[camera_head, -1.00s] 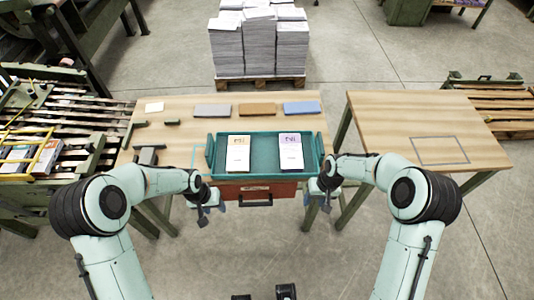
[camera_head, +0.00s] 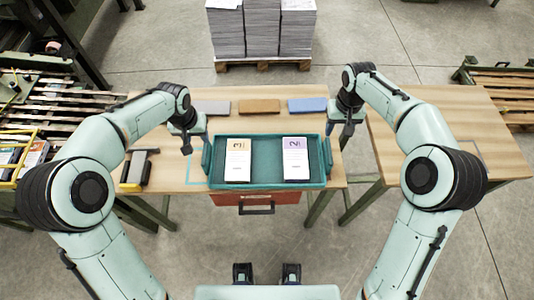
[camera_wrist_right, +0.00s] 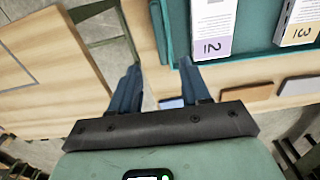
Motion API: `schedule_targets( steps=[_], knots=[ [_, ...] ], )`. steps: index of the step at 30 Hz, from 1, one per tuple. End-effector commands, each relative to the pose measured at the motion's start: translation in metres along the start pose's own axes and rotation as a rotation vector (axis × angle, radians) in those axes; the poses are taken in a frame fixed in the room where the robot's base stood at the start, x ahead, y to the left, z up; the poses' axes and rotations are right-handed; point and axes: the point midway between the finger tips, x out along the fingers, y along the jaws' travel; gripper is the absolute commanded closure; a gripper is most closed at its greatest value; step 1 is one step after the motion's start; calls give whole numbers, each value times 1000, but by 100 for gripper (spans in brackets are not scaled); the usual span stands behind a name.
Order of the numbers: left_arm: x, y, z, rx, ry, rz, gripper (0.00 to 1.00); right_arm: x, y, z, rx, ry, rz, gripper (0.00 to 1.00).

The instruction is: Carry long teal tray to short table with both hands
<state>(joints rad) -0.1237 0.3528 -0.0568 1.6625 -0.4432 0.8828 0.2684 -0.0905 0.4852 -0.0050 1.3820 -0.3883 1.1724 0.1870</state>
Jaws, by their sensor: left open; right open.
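The long teal tray (camera_head: 262,182) sits on the long wooden table near its front edge. Two booklets lie in it: one with a yellow-marked end (camera_head: 238,162) and one with a purple-marked end (camera_head: 295,160). My left gripper (camera_head: 190,145) is open and empty beside the tray's left end. My right gripper (camera_head: 346,142) is open beside the right end. In the right wrist view, its fingers (camera_wrist_right: 160,85) point toward the tray's end wall (camera_wrist_right: 169,30); contact cannot be told. The short table (camera_head: 470,105) stands at right, partly hidden by my right arm.
Grey, brown (camera_head: 259,106) and blue (camera_head: 307,105) blocks lie behind the tray. A red drawer (camera_head: 285,198) hangs under the table front. A black and yellow tool (camera_head: 138,170) lies at left. Paper stacks (camera_head: 262,35) stand on a pallet behind. A gap separates the tables.

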Motion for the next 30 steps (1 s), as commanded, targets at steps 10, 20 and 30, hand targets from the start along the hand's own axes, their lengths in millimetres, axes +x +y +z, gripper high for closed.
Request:
schedule_targets(
  steps=[10,20,30],
  knots=[
    [14,0,1,0,-4,0,53,14,0,1,0,-4,0,53],
    [76,0,1,0,-5,0,53,77,0,1,-1,-5,0,53],
    [126,0,1,0,-2,0,53,126,0,0,0,-2,0,53]
  ],
)
